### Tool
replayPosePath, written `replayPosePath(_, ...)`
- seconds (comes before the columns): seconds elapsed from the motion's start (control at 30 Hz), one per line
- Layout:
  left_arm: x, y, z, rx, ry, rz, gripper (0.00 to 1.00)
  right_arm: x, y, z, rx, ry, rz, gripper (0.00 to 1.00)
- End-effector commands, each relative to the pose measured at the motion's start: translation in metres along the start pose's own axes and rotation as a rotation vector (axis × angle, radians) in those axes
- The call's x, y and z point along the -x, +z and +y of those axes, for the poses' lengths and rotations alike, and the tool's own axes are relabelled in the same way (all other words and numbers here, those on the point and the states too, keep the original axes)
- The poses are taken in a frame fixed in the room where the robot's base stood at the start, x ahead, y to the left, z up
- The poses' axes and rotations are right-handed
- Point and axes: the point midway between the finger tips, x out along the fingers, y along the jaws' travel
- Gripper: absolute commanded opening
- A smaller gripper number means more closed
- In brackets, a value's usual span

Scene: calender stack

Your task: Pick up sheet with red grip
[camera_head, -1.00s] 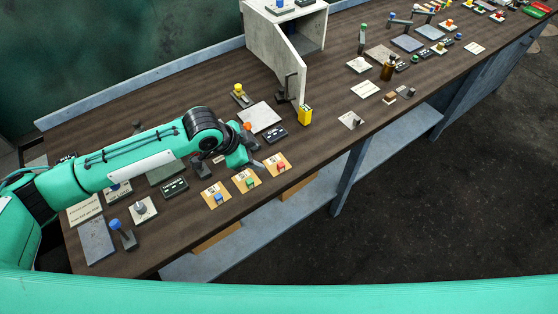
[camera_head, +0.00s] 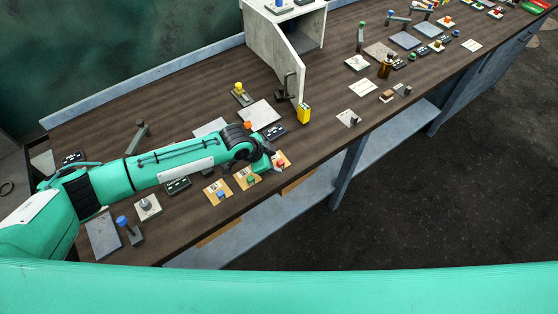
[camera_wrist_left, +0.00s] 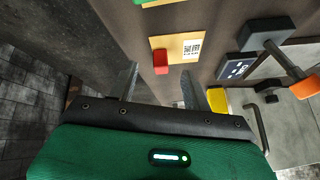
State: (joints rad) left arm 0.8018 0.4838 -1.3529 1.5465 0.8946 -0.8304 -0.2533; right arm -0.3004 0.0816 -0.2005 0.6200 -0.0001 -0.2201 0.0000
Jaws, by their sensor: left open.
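The tan sheet with a red grip (camera_head: 284,157) lies at the front edge of the bench, partly hidden behind my left gripper. In the left wrist view the sheet (camera_wrist_left: 191,44) lies flat with a white printed label, and its red grip (camera_wrist_left: 160,62) stands at its lower left corner. My left gripper (camera_head: 273,166) is over the sheet's near side in the head view. In the wrist view the left gripper (camera_wrist_left: 160,77) is open, with the red grip ahead between the two finger lines. The grip is not held. My right gripper is not in view.
Tan sheets with a green grip (camera_head: 247,179) and a blue grip (camera_head: 219,192) lie to the left along the edge. Bare bench top lies right of the red-grip sheet.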

Motion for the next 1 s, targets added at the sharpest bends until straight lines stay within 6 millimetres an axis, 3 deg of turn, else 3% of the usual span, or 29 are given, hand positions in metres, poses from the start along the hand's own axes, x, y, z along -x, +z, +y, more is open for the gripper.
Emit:
replayPosePath(0.23, -0.023, -0.001, -0.002, 0.001, 0.000, 0.000, 0.49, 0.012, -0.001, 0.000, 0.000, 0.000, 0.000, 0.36)
replayPosePath(0.53, -0.028, 0.001, -0.001, 0.000, 0.000, -0.001, 0.49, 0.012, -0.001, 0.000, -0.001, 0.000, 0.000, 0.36)
replayPosePath(0.57, -0.028, 0.001, -0.001, 0.000, 0.000, -0.001, 0.47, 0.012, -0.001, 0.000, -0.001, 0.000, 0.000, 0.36)
replayPosePath(0.8, -0.028, 0.001, -0.001, 0.000, 0.000, -0.001, 0.00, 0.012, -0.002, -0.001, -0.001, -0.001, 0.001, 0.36)
replayPosePath(1.0, -0.028, 0.000, -0.001, 0.000, 0.000, -0.001, 0.00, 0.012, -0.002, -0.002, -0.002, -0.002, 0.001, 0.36)
